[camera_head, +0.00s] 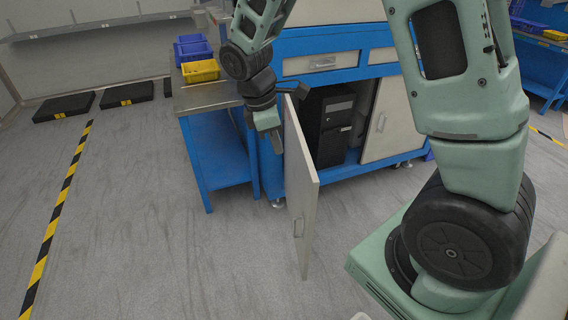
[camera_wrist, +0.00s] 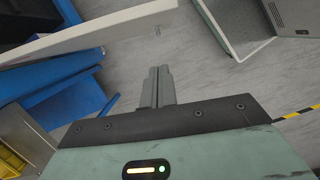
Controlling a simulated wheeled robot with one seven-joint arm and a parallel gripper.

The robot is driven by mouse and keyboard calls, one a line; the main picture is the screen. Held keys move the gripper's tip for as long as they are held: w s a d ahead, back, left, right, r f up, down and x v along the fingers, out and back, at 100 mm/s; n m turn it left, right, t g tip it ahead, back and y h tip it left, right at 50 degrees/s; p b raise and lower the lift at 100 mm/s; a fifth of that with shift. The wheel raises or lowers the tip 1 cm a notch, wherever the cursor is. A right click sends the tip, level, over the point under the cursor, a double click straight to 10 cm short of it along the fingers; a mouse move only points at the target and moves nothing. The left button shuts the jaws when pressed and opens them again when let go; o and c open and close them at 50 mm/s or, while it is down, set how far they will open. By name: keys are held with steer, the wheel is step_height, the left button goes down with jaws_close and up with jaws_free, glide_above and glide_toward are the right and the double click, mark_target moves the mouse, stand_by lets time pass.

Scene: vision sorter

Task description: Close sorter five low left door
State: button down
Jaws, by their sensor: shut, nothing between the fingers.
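The low left door (camera_head: 300,195) of the blue and white sorter (camera_head: 325,63) stands wide open in the head view. It sticks out from the cabinet, and a small handle (camera_head: 298,227) shows on its outer face. My gripper (camera_head: 276,143) hangs left of the door, on its outer side, near its top edge and the hinge end. I cannot tell whether it touches the door. In the wrist view its two fingers (camera_wrist: 157,85) are together and empty. A pale panel (camera_wrist: 90,35) lies beyond them there; I cannot tell for sure whether it is the door.
A black computer tower (camera_head: 336,125) stands in the open compartment. The right low door (camera_head: 385,125) is shut. A blue side table (camera_head: 218,150) with yellow (camera_head: 200,71) and blue (camera_head: 192,48) bins stands left of my gripper.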

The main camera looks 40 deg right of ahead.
steer(key=s+d+f+b, duration=0.2)
steer(key=d+f, duration=0.3)
steer(key=f, duration=0.3)
steer(key=shift+s+d+f, duration=0.2)
steer(key=shift+s+f, duration=0.15)
steer(key=shift+s, duration=0.15)
steer(key=shift+d, duration=0.1)
